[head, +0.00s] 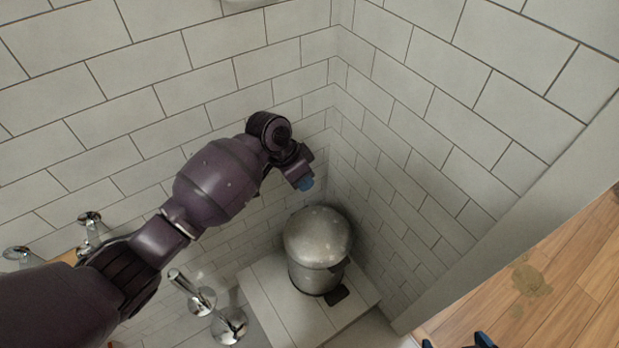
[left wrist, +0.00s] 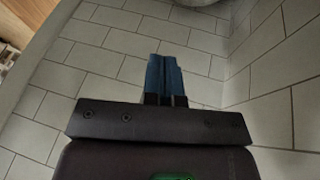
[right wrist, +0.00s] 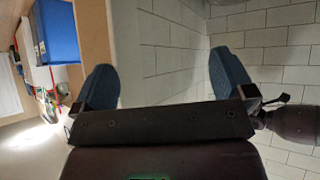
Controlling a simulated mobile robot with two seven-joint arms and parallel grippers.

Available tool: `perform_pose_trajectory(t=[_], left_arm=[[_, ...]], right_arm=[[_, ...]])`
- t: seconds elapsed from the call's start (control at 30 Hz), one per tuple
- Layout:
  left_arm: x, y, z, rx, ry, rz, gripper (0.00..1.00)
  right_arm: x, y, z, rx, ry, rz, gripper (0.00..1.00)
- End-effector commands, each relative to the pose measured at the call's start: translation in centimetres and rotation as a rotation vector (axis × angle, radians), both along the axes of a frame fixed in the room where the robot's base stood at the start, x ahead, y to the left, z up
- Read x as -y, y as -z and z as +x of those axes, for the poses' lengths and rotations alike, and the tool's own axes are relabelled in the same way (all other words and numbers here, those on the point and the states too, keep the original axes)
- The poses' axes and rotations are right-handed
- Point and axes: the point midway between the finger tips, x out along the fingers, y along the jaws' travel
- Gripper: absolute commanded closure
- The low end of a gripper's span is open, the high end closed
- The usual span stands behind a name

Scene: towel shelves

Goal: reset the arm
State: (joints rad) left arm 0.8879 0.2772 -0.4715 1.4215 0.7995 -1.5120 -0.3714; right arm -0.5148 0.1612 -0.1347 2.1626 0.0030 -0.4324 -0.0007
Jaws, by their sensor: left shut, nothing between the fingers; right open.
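My left arm reaches from the left across the tiled corner in the head view. Its gripper (head: 305,183) hangs above the metal bin, apart from it, with a blue fingertip showing. In the left wrist view this gripper (left wrist: 166,80) has its two blue fingers pressed together with nothing between them. My right gripper (head: 456,342) shows only as two blue fingertips at the bottom edge of the head view. In the right wrist view this gripper (right wrist: 164,80) is wide open and empty. Most of my right arm is hidden.
The metal pedal bin (head: 318,245) stands on a white tiled ledge (head: 272,298) in the corner. Chrome taps (head: 194,295) stand at the lower left, near my left arm. Tiled walls (head: 420,120) close in behind. A wooden floor (head: 570,295) lies at the right.

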Motion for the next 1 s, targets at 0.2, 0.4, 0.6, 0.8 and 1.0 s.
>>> perform_pose_trajectory(t=[0.2, 0.4, 0.6, 0.8, 1.0], left_arm=[[-0.1, -0.1, 0.0, -0.003, -0.001, 0.0, 1.0], [0.5, -0.5, 1.4, 0.06, -0.08, -0.04, 1.0], [1.8, -4.3, 5.0, 0.29, -0.201, -0.145, 1.0], [1.6, -8.1, 6.4, 0.494, -0.318, -0.268, 1.0], [-0.9, -10.1, 5.4, 0.654, -0.446, -0.375, 1.0]], right_arm=[[-0.1, 0.0, -0.2, -0.003, 0.0, 0.001, 0.0], [-0.1, -0.1, 0.0, 0.003, 0.0, 0.002, 0.0], [-0.1, 0.0, 0.3, 0.011, -0.002, 0.002, 0.0], [-0.1, 0.1, 0.4, 0.01, -0.002, 0.001, 0.0], [-0.1, -0.6, 0.6, 0.025, 0.0, 0.002, 0.0]])
